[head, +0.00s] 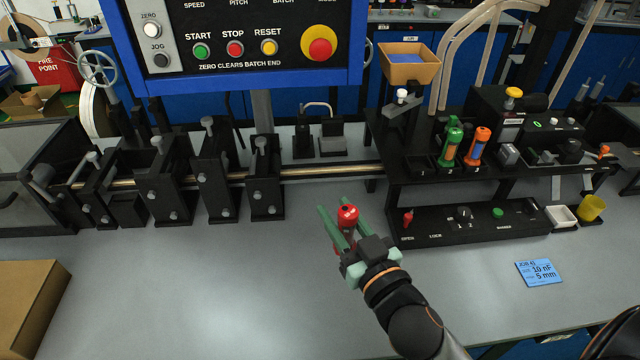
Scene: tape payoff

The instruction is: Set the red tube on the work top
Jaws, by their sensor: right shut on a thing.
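The red tube (347,215) is between the fingers of my right gripper (337,226), with its round red top facing up toward me. My right gripper is shut on it, its two green fingers on either side. They are over the grey work top (230,290), in front of the black machine. I cannot tell whether the tube's lower end touches the work top, as the gripper hides part of it. My left gripper is not in view.
A green tube (451,146) and an orange tube (476,147) stand in a black rack at the right. A blue job card (540,272) lies at the right, a cardboard box (30,300) at the left. The work top's front middle is clear.

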